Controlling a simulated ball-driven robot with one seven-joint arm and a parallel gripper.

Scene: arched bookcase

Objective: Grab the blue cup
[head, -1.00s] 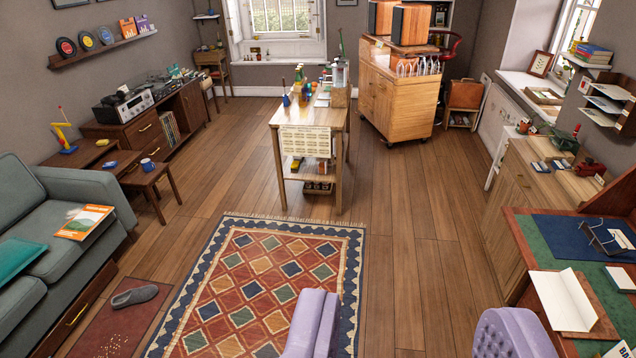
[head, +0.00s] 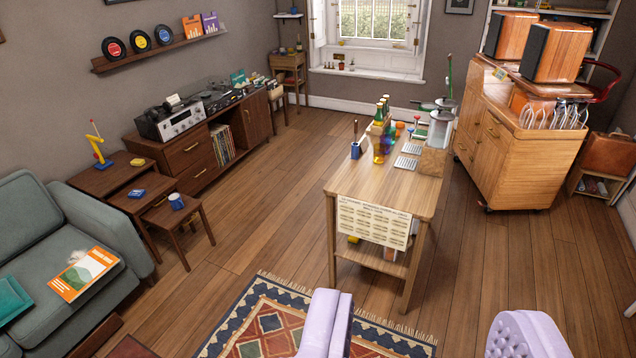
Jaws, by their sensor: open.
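A small blue cup (head: 176,201) stands upright on the lowest of the dark wooden nesting tables (head: 172,216), left of the middle in the head view. My gripper (head: 424,312) shows as two pale lilac fingers at the bottom edge, spread wide apart with nothing between them. The gripper is far from the cup, on the near side of the room and to the right of it.
A grey sofa (head: 62,240) with an orange book stands left, close to the nesting tables. A wooden worktable (head: 352,188) with bottles stands right of centre, and a wooden cabinet (head: 510,160) behind it. Open floor (head: 262,210) lies between nesting tables and worktable; a patterned rug (head: 268,325) lies in front.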

